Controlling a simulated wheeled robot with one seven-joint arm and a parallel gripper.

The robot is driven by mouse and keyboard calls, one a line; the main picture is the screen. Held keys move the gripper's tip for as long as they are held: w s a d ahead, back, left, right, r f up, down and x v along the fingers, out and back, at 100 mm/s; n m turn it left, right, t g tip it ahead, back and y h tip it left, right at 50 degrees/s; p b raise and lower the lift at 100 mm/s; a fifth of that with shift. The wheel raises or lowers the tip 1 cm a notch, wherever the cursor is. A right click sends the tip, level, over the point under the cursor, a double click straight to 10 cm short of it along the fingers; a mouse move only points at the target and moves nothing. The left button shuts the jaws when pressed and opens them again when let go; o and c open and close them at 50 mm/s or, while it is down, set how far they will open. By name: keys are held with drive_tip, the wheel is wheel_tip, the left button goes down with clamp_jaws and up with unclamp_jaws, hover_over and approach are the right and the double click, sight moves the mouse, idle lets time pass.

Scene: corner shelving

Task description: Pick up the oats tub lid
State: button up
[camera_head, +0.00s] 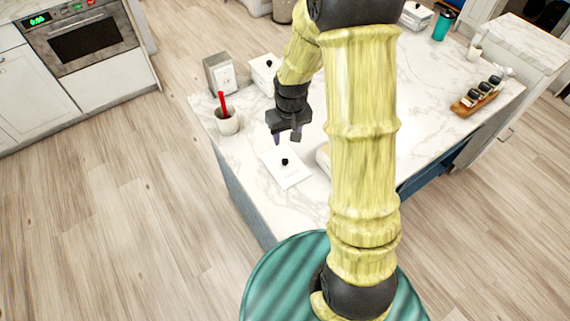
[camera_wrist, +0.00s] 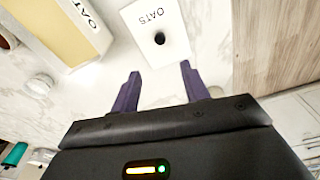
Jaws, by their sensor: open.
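The oats tub lid (camera_head: 291,175) is a flat white rectangle with a black knob, lying on the marble counter near its left edge. In the wrist view the lid (camera_wrist: 146,17) shows the word OATS and its knob ahead of my fingers. The oats tub (camera_wrist: 92,22), with a pale yellow inside, is to the left of the lid there; in the head view my arm hides most of it. My gripper (camera_head: 286,139) is open and empty, just behind the lid in the head view. In the wrist view my gripper (camera_wrist: 160,68) has its purple fingers apart, with the knob beyond the gap.
A white cup (camera_head: 228,123) with a red utensil, a grey-white box (camera_head: 219,75) and a lidded white box (camera_head: 262,75) stand at the counter's back left. A wooden tray (camera_head: 463,109) with jars is at the right.

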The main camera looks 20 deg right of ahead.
hover_over(285, 160)
wheel_tip(285, 160, down, 8)
drive_tip(key=shift+s+r+p, duration=0.1)
drive_tip(key=shift+r+p, duration=0.1)
drive_tip(key=shift+p, duration=0.1)
drive_tip(key=shift+s+f, duration=0.15)
drive_tip(key=shift+f, duration=0.5)
drive_tip(key=shift+f+p, duration=0.6)
drive_tip(key=shift+f, duration=1.35)
drive_tip(key=shift+c, duration=0.4)
clamp_jaws()
